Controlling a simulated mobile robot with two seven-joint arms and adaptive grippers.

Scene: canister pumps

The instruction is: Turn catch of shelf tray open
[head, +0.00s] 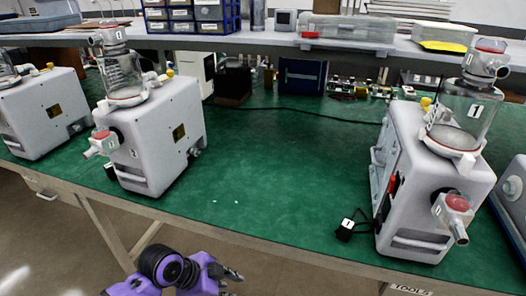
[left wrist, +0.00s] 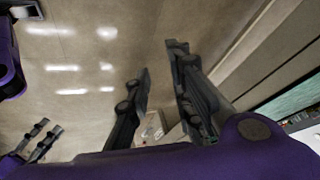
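A clear, box-like tray with a lid (head: 347,30) lies on the raised shelf at the back. A small red part, possibly its catch (head: 310,34), shows at its left front; its exact position is too small to tell. My left gripper (head: 236,283) is low at the bottom of the head view, in front of the bench and far from the tray. In the left wrist view its two dark fingers (left wrist: 158,100) stand apart with nothing between them. Two more dark fingers, seemingly my right gripper (left wrist: 38,140), show apart and empty at the left edge there.
Grey canister pumps with glass jars (head: 152,130) stand on the green bench (head: 270,170), with another large one (head: 436,180) at right. Blue drawer boxes (head: 190,15) and a yellow-bottomed tray (head: 443,38) share the shelf. The bench middle is clear, except for a cable.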

